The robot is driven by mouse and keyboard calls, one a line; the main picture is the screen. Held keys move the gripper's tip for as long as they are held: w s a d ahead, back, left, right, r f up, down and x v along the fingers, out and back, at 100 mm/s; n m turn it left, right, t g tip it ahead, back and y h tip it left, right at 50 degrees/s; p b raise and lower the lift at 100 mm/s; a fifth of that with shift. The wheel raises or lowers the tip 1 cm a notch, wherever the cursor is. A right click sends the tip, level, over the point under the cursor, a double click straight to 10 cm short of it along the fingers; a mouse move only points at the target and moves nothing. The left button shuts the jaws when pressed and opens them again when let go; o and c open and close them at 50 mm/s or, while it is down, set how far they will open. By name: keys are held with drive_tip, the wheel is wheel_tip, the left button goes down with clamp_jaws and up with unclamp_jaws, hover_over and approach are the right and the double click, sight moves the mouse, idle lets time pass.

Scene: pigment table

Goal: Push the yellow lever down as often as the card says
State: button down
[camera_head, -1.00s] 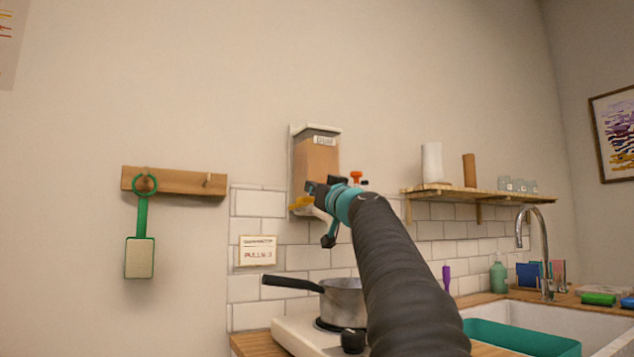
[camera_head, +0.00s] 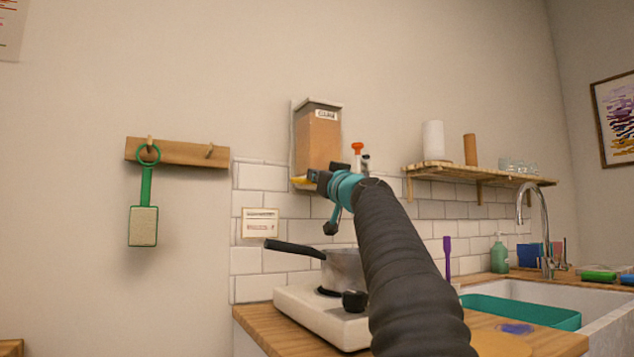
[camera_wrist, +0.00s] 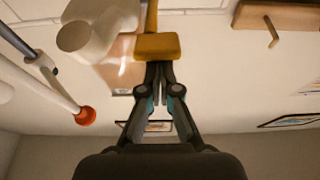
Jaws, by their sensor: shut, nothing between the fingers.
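A brown dispenser (camera_head: 317,142) hangs on the wall. Its yellow lever (camera_head: 300,181) sticks out at the bottom, partly hidden by my gripper (camera_head: 318,181). In the wrist view the lever's yellow end block (camera_wrist: 157,46) lies right at the tips of my gripper (camera_wrist: 160,68). The fingers are together and hold nothing. They look to be against the block or very close to it; I cannot tell which. The card (camera_head: 260,222) is on the tiles left of the dispenser. Its print is blurred now; in the earlier view it reads "PULLS: 3".
A saucepan (camera_head: 342,268) with a black handle stands on a white hob (camera_head: 310,306) below my arm. A wooden shelf (camera_head: 470,174) is to the right, with an orange-topped item (camera_head: 357,149) near its left end. A green brush-like tool (camera_head: 144,215) hangs at the left.

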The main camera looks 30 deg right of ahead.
drive_tip(key=f+b+v, duration=0.1)
drive_tip(key=b+v, duration=0.5)
drive_tip(key=v, duration=0.4)
drive_tip(key=shift+w, duration=0.2)
idle(0.7)
idle(0.9)
